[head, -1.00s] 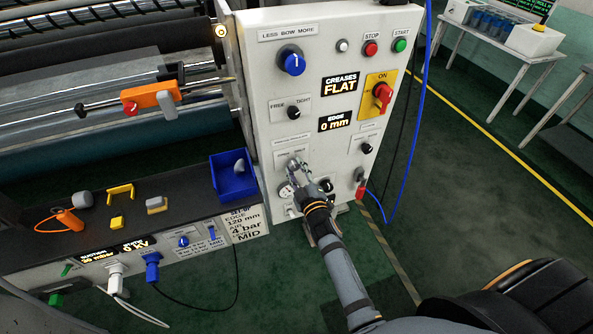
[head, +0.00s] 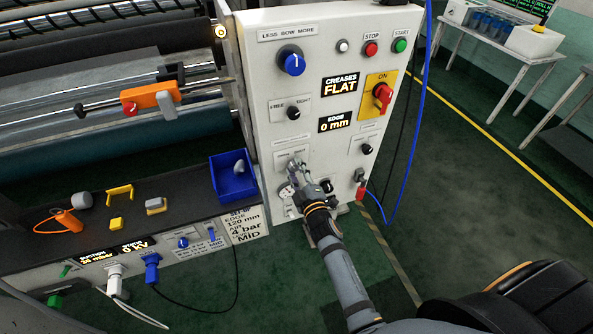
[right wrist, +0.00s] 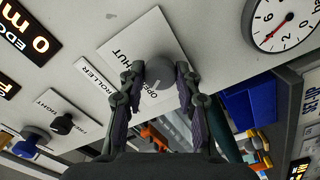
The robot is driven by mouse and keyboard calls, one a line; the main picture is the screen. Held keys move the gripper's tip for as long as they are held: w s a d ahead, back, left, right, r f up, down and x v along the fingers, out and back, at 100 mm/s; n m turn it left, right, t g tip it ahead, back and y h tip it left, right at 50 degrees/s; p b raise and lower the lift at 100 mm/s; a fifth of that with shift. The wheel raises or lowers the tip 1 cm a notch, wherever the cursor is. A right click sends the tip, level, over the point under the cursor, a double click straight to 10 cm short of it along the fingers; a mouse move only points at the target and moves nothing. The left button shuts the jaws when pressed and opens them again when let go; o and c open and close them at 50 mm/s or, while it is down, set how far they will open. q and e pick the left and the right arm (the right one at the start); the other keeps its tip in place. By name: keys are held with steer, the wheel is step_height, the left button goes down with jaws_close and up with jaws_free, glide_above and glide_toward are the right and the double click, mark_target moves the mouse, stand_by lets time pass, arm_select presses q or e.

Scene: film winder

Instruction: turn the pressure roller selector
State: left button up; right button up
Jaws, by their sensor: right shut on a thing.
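The pressure roller selector (right wrist: 160,76) is a grey round knob on a white label plate lettered with "SHUT" and a partly hidden word. My right gripper (right wrist: 158,90) has its two dark fingers closed on either side of this knob. In the head view my right gripper (head: 295,168) reaches the lower left of the white control panel (head: 322,60), and its fingers mostly hide the knob. The knob's exact pointing direction is hard to tell. My left gripper is not in view.
A pressure gauge (right wrist: 283,18) is beside the selector. A black FREE/TIGHT knob (head: 293,113) sits above it. A blue hose (head: 421,100) hangs at the panel's right. A black shelf (head: 180,200) with a blue bin (head: 233,184) stands at the left.

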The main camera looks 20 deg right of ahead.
steer(key=o, duration=1.1)
steer(key=shift+o, duration=0.2)
steer(key=s, duration=0.7)
steer(key=shift+s, duration=0.25)
steer(key=shift+d, duration=0.1)
steer(key=s+d+f+m+g, duration=0.1)
steer(key=s+f+m+g, duration=0.3)
steer(key=f, duration=1.1)
steer(key=s+d+f+m+g, duration=0.1)
steer(key=s+f+g, duration=0.45)
steer(key=f, duration=0.95)
steer(key=s+d+f+m+g, duration=0.2)
steer(key=s+f, duration=0.4)
steer(key=s, duration=0.4)
steer(key=s+d+f+m+g+h, duration=0.1)
steer(key=s+d+f+m+g, duration=0.1)
steer(key=s+f, duration=0.4)
steer(key=s+d+f+m+g+b, duration=0.1)
steer(key=s+f, duration=0.5)
steer(key=s, duration=0.8)
steer(key=d+m+g, duration=0.1)
steer(key=d+g, duration=0.1)
steer(key=d, duration=0.1)
steer(key=shift+d+f+m, duration=0.3)
steer(key=shift+d, duration=0.1)
